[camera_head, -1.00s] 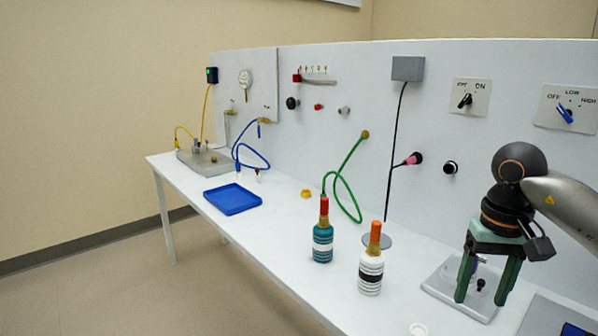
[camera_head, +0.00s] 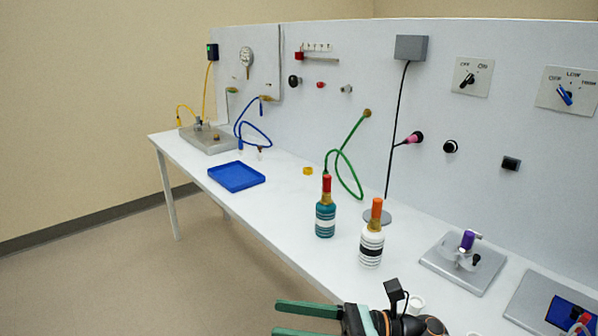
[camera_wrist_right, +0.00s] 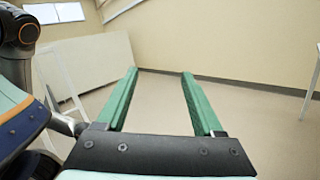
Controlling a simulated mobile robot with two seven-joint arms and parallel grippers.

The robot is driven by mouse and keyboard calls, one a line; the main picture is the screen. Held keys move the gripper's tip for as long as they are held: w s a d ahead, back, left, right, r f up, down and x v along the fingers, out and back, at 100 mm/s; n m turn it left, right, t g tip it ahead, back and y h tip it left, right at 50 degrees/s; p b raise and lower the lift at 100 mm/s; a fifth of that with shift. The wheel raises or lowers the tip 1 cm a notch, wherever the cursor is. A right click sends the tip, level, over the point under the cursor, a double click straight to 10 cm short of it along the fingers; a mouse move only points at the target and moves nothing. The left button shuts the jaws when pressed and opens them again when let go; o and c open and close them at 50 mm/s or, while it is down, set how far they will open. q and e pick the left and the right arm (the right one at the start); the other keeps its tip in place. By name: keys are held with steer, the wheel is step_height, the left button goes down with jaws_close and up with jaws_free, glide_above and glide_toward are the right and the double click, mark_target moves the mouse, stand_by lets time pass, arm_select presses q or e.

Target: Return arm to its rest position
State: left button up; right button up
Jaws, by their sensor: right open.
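My right gripper (camera_head: 300,318) is at the bottom of the head view, in front of the table's near edge, with its green fingers pointing left. It is open and empty. In the right wrist view the two green fingers (camera_wrist_right: 158,80) stand wide apart, with only floor and wall between and beyond them. Part of my arm shows at the left of that view. My left gripper is in neither view.
The white table (camera_head: 290,215) holds a teal bottle (camera_head: 325,215), a white striped bottle (camera_head: 371,248), a blue tray (camera_head: 236,177) and a grey plate with a purple-topped fixture (camera_head: 467,242). The upright panel (camera_head: 300,120) carries switches and hoses. Open floor (camera_head: 90,280) lies left.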

steer(key=w+d+f+m+t+h, duration=0.1)
steer(key=d+f+m+t+h, duration=0.3)
steer(key=m, duration=0.7)
steer(key=w+d+f+m+t+h+p, duration=0.1)
steer(key=d+f+m+t+h, duration=0.2)
steer(key=m+t, duration=0.5)
steer(key=w+d+f+m+t+h, duration=0.1)
steer(key=d+f+m+t+h, duration=0.25)
steer(key=m, duration=0.95)
steer(key=s+d+f+m+g+h, duration=0.3)
steer(key=s+f+m, duration=0.5)
steer(key=f, duration=0.2)
steer(key=s+d+f+m+g+h, duration=0.4)
steer(key=s+f+m, duration=0.4)
steer(key=f, duration=0.3)
steer(key=shift+s+f+p, duration=0.3)
steer(key=shift+s+p, duration=0.15)
